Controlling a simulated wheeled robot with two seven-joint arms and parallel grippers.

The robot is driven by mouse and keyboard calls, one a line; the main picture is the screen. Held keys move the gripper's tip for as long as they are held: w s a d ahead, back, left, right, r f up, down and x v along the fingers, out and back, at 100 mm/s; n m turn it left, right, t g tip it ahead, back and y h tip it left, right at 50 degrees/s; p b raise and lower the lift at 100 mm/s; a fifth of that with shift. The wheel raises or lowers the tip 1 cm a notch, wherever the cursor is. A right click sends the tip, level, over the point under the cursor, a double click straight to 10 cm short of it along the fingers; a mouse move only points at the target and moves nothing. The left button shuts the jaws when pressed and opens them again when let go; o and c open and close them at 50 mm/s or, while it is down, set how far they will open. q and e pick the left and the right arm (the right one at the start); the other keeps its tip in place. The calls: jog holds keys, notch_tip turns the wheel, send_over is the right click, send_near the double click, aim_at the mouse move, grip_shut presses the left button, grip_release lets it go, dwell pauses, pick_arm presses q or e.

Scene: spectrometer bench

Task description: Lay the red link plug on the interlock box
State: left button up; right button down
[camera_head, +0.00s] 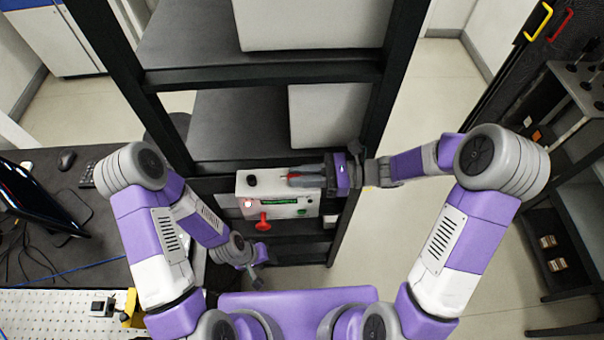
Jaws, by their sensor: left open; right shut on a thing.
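My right gripper (293,176) reaches in from the right over the box top and is shut on the red link plug (294,174), of which only a little red shows between the fingers. I cannot tell whether the plug touches the box. My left gripper (257,278) is open and empty, below and in front of the box.
A black rack frame (270,77) with grey shelves and pale cases stands behind and around the box. At left is a dark desk with a monitor (33,200) and mouse (66,160); a perforated board (50,312) lies lower left.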

jog(key=shift+f, duration=0.2)
jog(key=c, duration=1)
grip_release()
notch_tip(320, 180, up, 10)
jog(key=shift+r, duration=0.1)
